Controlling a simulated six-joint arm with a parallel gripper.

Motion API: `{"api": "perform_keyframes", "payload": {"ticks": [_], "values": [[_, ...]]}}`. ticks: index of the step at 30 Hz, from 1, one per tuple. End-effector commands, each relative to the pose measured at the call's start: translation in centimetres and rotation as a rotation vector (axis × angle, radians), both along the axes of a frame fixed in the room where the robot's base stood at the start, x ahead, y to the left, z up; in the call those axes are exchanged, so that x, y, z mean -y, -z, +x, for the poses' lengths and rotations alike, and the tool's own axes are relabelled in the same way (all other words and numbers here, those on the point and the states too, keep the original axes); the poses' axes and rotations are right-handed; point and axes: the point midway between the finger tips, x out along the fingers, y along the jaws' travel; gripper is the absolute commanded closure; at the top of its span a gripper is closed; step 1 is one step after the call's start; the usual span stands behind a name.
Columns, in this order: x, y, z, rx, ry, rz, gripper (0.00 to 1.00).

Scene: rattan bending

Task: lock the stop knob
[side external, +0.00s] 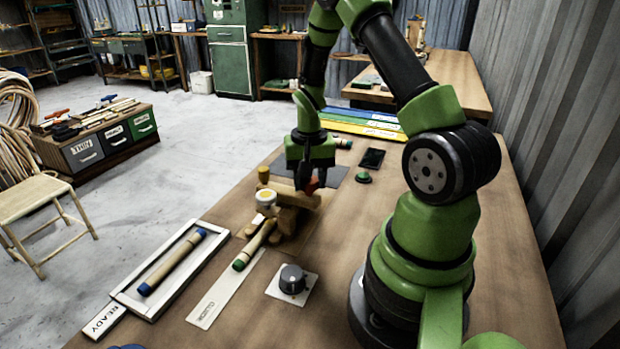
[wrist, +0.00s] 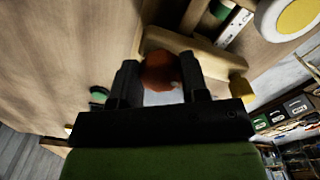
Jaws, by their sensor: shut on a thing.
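A red-orange knob (side external: 312,185) sits on the wooden bending jig (side external: 296,222) at the middle of the bench. My gripper (side external: 304,180) points down over the jig, with its fingers at the knob. In the wrist view the knob (wrist: 159,68) shows between the two dark fingertips of my gripper (wrist: 161,82), which are shut on it. The knob's underside and its mounting are hidden, so I cannot tell its locked state.
A white tray (side external: 121,296) holding a blue-ended rattan rod (side external: 172,262) lies front left. A green-ended rod (side external: 255,245) leans by the jig. A grey dial (side external: 292,279) sits in front. A green button (side external: 363,177) and dark phone-like device (side external: 372,158) lie behind right.

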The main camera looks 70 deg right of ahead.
Motion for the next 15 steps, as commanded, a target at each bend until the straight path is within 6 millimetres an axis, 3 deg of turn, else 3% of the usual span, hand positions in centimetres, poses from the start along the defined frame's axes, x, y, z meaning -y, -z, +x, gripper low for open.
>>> {"api": "perform_keyframes", "payload": {"ticks": [15], "values": [[0.06,-0.06,0.18,0.004,0.148,-0.003,0.82]]}}
